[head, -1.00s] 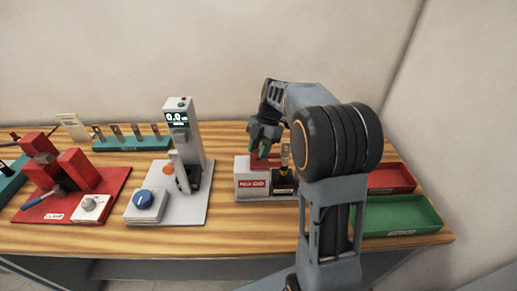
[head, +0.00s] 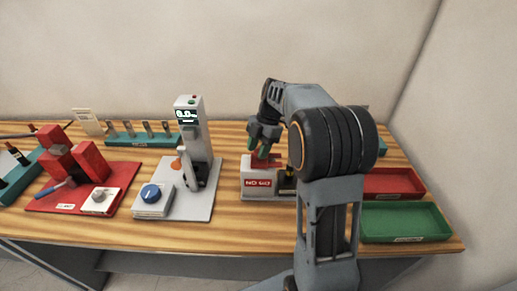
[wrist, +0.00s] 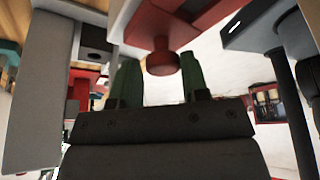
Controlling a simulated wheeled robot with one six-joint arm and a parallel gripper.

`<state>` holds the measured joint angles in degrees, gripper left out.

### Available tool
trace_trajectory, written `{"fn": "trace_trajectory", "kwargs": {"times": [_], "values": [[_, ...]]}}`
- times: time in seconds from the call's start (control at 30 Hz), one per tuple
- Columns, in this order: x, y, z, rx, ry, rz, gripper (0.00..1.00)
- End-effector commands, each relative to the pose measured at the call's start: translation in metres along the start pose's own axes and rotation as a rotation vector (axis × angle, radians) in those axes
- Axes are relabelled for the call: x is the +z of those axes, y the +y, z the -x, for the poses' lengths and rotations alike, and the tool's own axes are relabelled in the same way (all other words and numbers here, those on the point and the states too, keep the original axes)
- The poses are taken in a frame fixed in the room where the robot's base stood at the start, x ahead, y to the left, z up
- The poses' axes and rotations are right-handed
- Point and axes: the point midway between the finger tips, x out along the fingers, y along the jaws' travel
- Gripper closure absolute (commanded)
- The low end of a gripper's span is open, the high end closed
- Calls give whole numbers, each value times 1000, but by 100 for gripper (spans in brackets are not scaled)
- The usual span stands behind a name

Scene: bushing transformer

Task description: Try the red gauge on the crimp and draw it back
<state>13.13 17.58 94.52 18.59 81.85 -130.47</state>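The red gauge (head: 267,161) rests on a light block labelled NO GO (head: 260,184) in the head view. My gripper (head: 261,149) is directly over it, pointing down, with green fingertips close to the red. In the wrist view the red gauge's round knob (wrist: 162,62) shows between the two green fingers of my gripper (wrist: 161,80). The fingers stand apart, with a narrow gap visible on each side of the knob. A dark and yellow part (head: 287,181) beside the block is partly hidden by my arm. I cannot tell where the crimp is.
A grey station with a display (head: 187,115) and blue knob stands left of the block. A red clamp fixture (head: 75,200) is farther left. A teal rack (head: 125,138) is behind. Red (head: 392,184) and green (head: 405,222) trays lie at right.

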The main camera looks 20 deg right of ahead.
Motion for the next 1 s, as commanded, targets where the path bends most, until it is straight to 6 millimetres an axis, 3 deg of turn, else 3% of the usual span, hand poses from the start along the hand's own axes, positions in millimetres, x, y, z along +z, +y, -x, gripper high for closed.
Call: {"fn": "trace_trajectory", "kwargs": {"times": [0.17, 0.53, 1.0], "values": [[1, -1, 0, -1, -2, -1, 42], [2, -1, 10, 0, -4, -1, 42], [2, 0, 102, 1, -4, -1, 42]]}}
